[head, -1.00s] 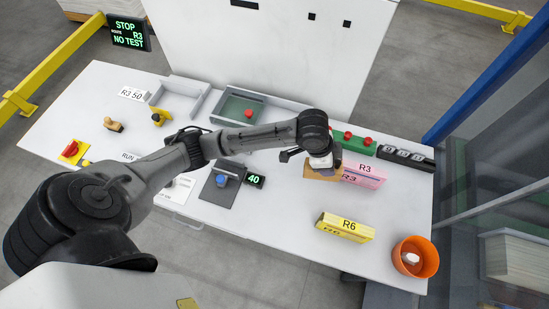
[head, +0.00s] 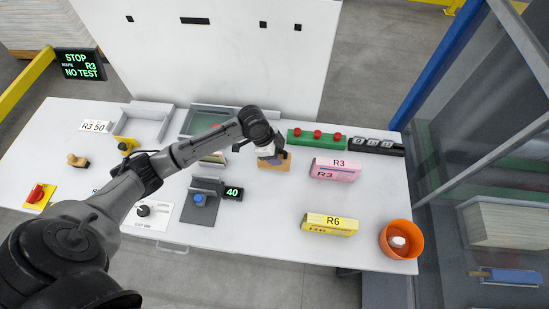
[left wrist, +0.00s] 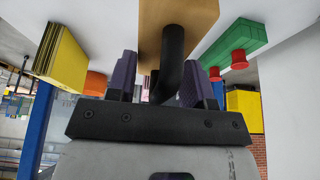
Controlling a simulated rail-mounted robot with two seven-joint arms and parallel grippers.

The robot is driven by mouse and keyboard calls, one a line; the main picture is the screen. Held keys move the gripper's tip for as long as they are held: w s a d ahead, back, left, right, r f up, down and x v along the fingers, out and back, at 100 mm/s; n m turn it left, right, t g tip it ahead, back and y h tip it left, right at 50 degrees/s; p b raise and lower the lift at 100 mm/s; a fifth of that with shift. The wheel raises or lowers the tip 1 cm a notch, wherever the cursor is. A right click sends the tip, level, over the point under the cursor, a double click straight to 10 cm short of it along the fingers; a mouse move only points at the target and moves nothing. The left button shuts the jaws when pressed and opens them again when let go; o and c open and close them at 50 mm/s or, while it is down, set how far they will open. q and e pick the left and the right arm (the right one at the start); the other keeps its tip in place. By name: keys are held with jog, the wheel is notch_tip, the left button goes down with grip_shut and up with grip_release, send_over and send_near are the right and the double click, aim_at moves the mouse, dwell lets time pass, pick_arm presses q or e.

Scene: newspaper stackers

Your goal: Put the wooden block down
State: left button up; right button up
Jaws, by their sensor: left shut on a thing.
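The wooden block (head: 285,164) is tan, with a dark upright handle, and shows at the middle of the table in the head view, left of the pink R3 box. My left gripper (head: 272,153) is over it, shut on its handle. In the left wrist view the block (left wrist: 203,14) is at the top, and the dark handle runs down between the purple fingers of the gripper (left wrist: 160,76). The block looks level and at or very near the tabletop; I cannot tell whether it touches. My right gripper is not in view.
The pink R3 box (head: 335,171) is close on the right. A green bar with red buttons (head: 301,139) lies behind. The yellow R6 box (head: 330,226) and orange bowl (head: 387,246) are at the front right. The table (head: 265,215) is clear in front of the block.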

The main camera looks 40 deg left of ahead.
pick_arm(q)
jog(key=shift+a+f, duration=0.15)
jog(key=shift+a, duration=0.1)
notch_tip(320, 180, down, 4)
jog(key=shift+r, duration=0.25)
jog(key=shift+f, duration=0.25)
jog(key=shift+f, duration=0.1)
jog(key=o, duration=1.2)
